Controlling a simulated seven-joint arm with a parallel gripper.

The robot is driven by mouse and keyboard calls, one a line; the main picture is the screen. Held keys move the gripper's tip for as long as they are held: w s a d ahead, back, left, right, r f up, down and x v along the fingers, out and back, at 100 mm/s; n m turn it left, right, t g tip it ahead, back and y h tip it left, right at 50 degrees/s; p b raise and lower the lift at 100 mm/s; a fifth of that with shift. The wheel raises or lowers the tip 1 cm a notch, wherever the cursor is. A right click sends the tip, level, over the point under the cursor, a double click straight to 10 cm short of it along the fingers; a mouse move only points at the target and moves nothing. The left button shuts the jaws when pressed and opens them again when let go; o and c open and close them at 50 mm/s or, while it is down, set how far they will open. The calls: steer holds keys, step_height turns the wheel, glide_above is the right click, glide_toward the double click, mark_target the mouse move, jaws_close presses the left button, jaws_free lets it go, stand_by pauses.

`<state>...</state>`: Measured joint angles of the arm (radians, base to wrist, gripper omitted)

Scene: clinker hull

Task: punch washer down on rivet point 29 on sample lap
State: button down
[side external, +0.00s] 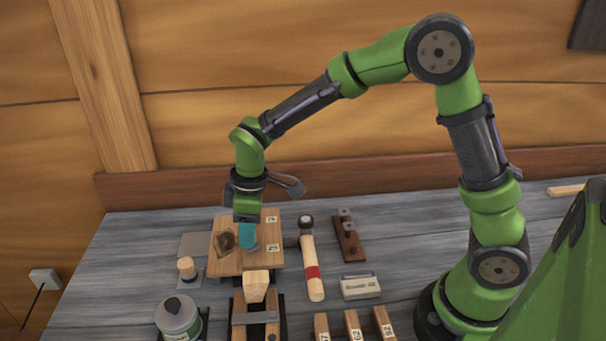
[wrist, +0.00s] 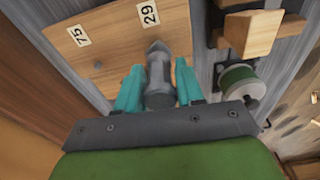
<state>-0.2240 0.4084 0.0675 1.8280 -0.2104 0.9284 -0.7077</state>
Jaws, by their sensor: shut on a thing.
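The sample lap (side external: 262,266) is a flat wooden board on the bench, with label 29 (side external: 273,247) and label 75 (side external: 271,219) on its right side. In the wrist view, the lap (wrist: 105,45) lies under the fingers, with label 29 (wrist: 148,13) just beyond the punch and label 75 (wrist: 79,36) to the left. My gripper (side external: 247,236) has teal fingers and is shut on a grey metal punch (wrist: 158,72). The punch is over the lap near label 29; I cannot tell whether it touches. No washer or rivet point can be made out beneath it.
A brown lump (side external: 225,242) is on the lap's left. A hammer (side external: 311,265), dark rack (side external: 347,240) and grey box (side external: 360,287) stand to the right. A clamped wooden block (side external: 256,286), a lidded can (side external: 178,318) and labelled blocks (side external: 353,326) are in front.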

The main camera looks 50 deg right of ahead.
steer(key=shift+f, duration=0.1)
stand_by(0.4)
steer(key=shift+f, duration=0.4)
steer(key=shift+f, duration=0.2)
stand_by(0.3)
steer(key=c, duration=0.6)
jaws_free()
steer(key=shift+r, duration=0.1)
steer(key=shift+r, duration=3.95)
